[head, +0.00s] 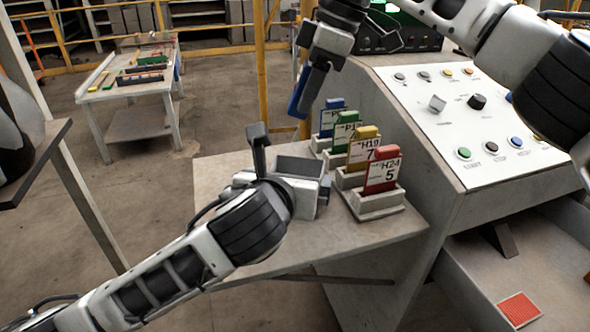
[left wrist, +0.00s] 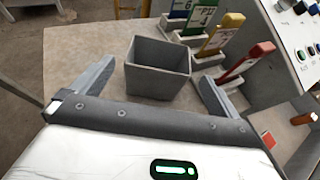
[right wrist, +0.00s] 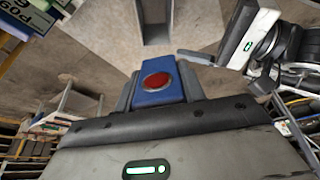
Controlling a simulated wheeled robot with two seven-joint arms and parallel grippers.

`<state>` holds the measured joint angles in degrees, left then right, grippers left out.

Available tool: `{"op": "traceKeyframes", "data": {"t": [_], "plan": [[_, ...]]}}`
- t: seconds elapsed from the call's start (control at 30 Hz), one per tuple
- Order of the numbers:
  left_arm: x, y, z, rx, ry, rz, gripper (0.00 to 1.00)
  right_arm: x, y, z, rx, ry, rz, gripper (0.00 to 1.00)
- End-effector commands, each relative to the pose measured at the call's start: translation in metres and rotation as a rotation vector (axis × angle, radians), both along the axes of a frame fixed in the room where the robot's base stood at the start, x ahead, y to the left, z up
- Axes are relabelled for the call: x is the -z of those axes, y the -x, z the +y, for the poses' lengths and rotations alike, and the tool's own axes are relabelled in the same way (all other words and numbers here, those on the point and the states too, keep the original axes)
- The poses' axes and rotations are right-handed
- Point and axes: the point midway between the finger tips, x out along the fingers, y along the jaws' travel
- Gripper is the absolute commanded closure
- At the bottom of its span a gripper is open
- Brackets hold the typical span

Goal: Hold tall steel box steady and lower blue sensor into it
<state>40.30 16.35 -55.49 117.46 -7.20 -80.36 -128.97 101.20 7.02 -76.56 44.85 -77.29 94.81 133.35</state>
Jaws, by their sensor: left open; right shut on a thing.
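The tall steel box (head: 300,166) is grey and open-topped, standing on the table beside the tag holders. My left gripper (head: 290,163) is open, with a finger on either side of the box; in the left wrist view the box (left wrist: 157,80) stands between the spread fingers, with gaps showing. The blue sensor (head: 297,97) is held in my right gripper (head: 308,88), above and behind the box in the head view. In the right wrist view the sensor (right wrist: 157,88) shows a round red button, with a finger on each side, and the box (right wrist: 154,24) lies beyond it.
Several coloured tags in stands, such as the red H24 tag (head: 382,172), stand close to the right of the box. A sloped control panel (head: 470,115) rises further right. The table's (head: 225,170) left part is clear. Another table (head: 130,85) stands far left.

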Motion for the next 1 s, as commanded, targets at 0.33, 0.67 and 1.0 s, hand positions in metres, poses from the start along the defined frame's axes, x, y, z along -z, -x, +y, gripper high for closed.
{"op": "traceKeyframes", "data": {"t": [0.33,0.67,1.0], "plan": [[0.025,-0.060,-0.012,-0.003,0.002,0.001,0.00,0.000,0.000,0.000,0.000,-0.001,0.000,0.85],[0.035,-0.084,-0.017,-0.001,0.003,-0.001,0.00,0.000,0.000,0.000,0.000,-0.001,0.000,0.85],[0.036,-0.085,-0.017,-0.001,0.003,-0.001,0.22,0.000,0.000,0.000,0.000,-0.001,-0.001,0.85]]}}
